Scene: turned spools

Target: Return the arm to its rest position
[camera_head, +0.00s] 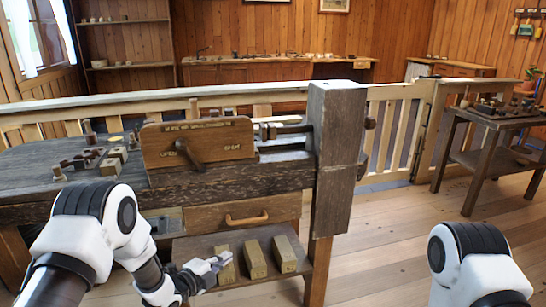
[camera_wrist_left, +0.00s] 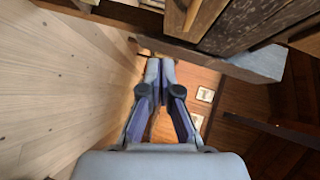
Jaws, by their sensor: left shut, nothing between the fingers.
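My left arm comes in from the left in the head view and reaches down beside the front of the workbench. My left gripper (camera_head: 220,262) is shut and empty, low in front of the bench's bottom shelf. In the left wrist view its fingertips (camera_wrist_left: 160,65) are together, with floor and dark wood beyond them. In the head view the gripper appears close to the leftmost of three wooden blocks (camera_head: 255,259); I cannot tell whether it touches it. Only an upper part of my right arm shows at the bottom right; its gripper is out of view.
The workbench (camera_head: 240,178) has a drawer with a curved handle (camera_head: 247,219) and a thick upright post (camera_head: 335,150). A sign board with a lever (camera_head: 197,143) stands on top. A side table (camera_head: 491,118) is at the right. Open plank floor (camera_head: 400,240) lies right of the bench.

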